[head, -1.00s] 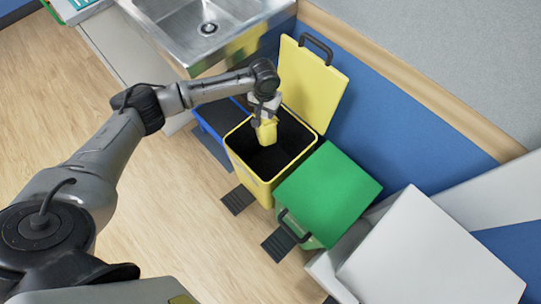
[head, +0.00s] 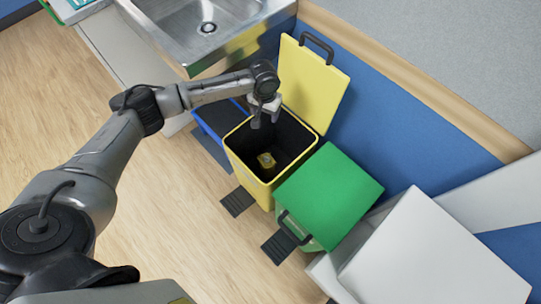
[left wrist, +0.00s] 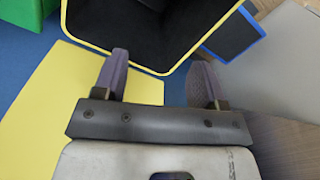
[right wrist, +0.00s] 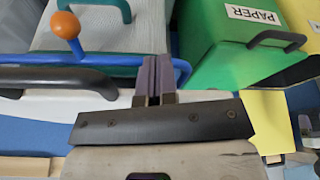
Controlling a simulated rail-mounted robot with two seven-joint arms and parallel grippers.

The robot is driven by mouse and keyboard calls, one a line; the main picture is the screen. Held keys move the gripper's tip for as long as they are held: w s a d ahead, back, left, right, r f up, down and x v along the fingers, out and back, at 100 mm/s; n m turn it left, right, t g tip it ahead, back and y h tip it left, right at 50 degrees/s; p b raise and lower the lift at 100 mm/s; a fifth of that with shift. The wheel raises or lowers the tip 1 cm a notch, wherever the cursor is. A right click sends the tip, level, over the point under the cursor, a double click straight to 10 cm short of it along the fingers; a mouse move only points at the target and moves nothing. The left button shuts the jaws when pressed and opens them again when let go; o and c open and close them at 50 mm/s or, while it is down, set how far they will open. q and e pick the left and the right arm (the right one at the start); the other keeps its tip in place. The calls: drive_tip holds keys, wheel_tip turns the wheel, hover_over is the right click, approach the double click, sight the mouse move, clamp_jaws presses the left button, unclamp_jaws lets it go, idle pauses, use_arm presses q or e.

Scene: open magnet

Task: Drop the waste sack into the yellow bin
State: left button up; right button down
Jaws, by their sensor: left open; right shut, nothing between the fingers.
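The yellow bin (head: 250,180) stands with its lid (head: 312,84) raised against the wall. My left gripper (head: 263,118) is above the bin's opening, open and empty, apart from the sack. In the left wrist view its two fingers (left wrist: 160,80) are spread at the yellow rim (left wrist: 165,70), and the sack does not show there. My right gripper (right wrist: 160,78) is shut and empty, seen only in the right wrist view, away from the yellow bin.
A green bin with a closed lid (head: 328,195) stands right of the yellow bin, and a blue bin (head: 215,120) on its left. A steel sink (head: 200,30) is behind. A white box-shaped unit (head: 435,250) is at the right. The wooden floor (head: 170,220) in front is clear.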

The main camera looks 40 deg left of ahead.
use_arm(q)
wheel_tip(320, 180, up, 14)
drive_tip(key=p, duration=0.5)
idle(0.6)
